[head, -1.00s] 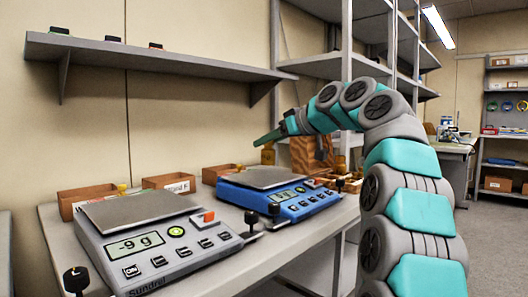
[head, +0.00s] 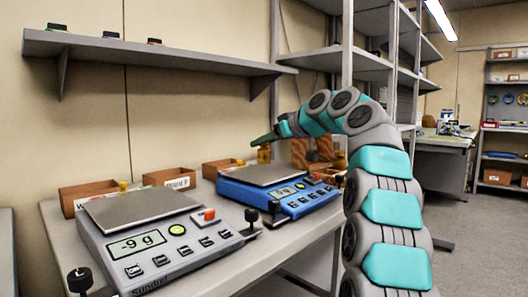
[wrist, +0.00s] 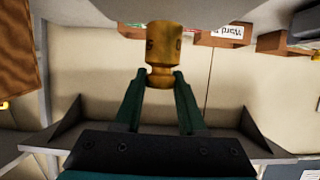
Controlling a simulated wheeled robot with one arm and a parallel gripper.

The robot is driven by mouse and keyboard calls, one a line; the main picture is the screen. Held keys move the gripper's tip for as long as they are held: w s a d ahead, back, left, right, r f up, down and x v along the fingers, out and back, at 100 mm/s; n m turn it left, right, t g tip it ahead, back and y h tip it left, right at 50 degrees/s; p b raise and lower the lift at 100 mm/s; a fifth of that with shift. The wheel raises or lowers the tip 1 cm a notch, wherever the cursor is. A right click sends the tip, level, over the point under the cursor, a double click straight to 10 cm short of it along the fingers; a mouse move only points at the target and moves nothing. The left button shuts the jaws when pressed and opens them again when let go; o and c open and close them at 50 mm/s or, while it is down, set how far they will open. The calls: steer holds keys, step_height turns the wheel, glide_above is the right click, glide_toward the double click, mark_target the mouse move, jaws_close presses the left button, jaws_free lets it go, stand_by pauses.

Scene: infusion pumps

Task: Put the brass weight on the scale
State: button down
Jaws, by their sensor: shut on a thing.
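The brass weight (wrist: 165,42) is held between the two dark green fingers of my gripper (wrist: 160,76) in the wrist view.
Black knobs (head: 80,280) stand by the scales' corners. A wall shelf (head: 150,50) hangs above, and a grey rack (head: 347,100) rises behind my arm.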

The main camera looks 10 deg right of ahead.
steer(key=shift+s+f, duration=0.1)
steer(key=shift+f, duration=1)
steer(key=shift+b, duration=0.35)
steer(key=shift+f, duration=0.2)
steer(key=shift+c, duration=2.4)
jaws_free()
steer(key=shift+r, duration=0.1)
steer(key=shift+r, duration=0.1)
steer(key=v, duration=1.2)
steer(key=shift+b, duration=0.35)
steer(key=shift+d, duration=0.1)
